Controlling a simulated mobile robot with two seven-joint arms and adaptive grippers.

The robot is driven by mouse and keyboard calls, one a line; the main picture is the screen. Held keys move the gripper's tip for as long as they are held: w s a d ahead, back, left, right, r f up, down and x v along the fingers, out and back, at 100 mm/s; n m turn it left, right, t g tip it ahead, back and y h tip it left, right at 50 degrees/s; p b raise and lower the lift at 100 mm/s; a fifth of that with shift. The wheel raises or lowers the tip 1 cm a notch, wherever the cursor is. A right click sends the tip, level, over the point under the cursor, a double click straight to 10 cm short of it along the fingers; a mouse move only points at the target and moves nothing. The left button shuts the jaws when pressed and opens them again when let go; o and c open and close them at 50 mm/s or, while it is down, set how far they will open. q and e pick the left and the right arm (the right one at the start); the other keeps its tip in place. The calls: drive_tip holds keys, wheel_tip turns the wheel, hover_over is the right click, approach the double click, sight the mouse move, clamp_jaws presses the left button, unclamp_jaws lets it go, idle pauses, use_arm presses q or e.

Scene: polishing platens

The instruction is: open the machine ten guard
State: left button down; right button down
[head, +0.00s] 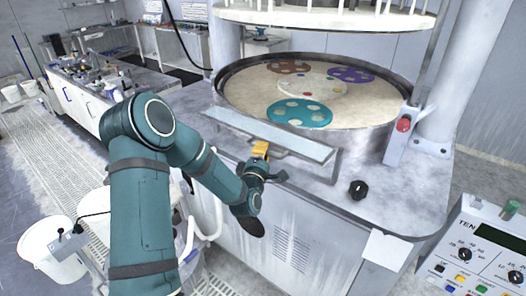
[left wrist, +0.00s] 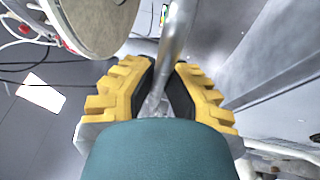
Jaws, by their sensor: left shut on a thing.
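The machine ten guard (head: 270,133) is a narrow pale panel in a grey metal frame at the front of the round polishing table (head: 375,108). My left gripper (head: 261,150) is at the front edge of this guard, its yellow fingertip showing there. In the left wrist view, the yellow ribbed fingers (left wrist: 162,95) are shut around a grey metal bar (left wrist: 176,45), which runs up between them. The bar appears to belong to the guard. The rest of the grip is hidden behind my wrist. My right gripper is in neither view.
Teal, purple and brown perforated discs lie on the platen. A red button (head: 403,124) stands on a post to the right, a black knob (head: 358,189) on the front ledge. The TEN control panel (head: 480,255) is at lower right. White buckets (head: 52,255) stand at left.

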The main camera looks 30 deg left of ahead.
use_arm(q)
wheel_tip(320, 180, up, 3)
drive_tip(key=shift+w+r+m+g+h+p, duration=0.15)
drive_tip(key=shift+m+g+h+p, duration=0.2)
drive_tip(key=shift+g+p, duration=0.55)
drive_tip(key=shift+w+r, duration=0.1)
drive_tip(key=shift+r, duration=0.15)
drive_tip(key=shift+w+r, duration=0.15)
drive_tip(key=shift+r+b, duration=0.3)
drive_tip(key=shift+b, duration=0.1)
drive_tip(key=c, duration=1)
unclamp_jaws()
drive_tip(key=shift+w, duration=0.1)
